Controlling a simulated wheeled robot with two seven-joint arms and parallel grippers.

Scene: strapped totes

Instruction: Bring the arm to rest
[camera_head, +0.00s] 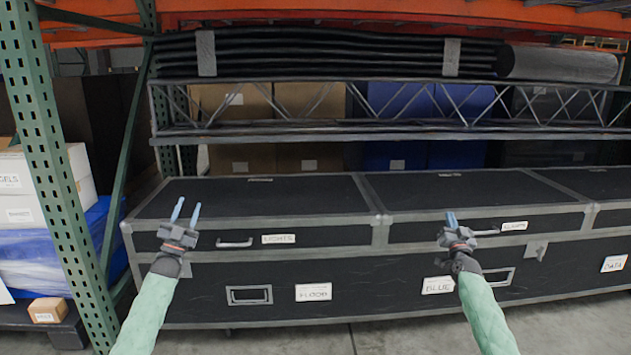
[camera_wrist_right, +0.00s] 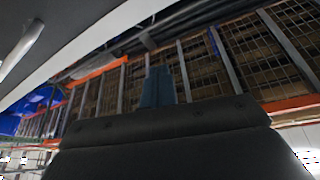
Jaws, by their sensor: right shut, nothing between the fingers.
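My left gripper (camera_head: 185,211) stands in front of the black case labelled LIGHTS in the head view, fingers pointing up. Its two blue fingers are apart with nothing between them. My right gripper (camera_head: 452,220) stands in front of the neighbouring black case, fingers pointing up. Its fingers are together and hold nothing. In the right wrist view the blue fingers (camera_wrist_right: 157,87) show as one narrow block past the dark gripper body. Both arms, in pale green sleeves, reach up from the bottom edge.
Black cases with metal edges (camera_head: 270,195) fill the lower shelf close behind both grippers. A metal truss (camera_head: 380,130) lies above them. A green rack upright (camera_head: 50,170) stands at left, beside white boxes (camera_head: 20,190) and a small cardboard box (camera_head: 48,310). Grey floor is clear in front.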

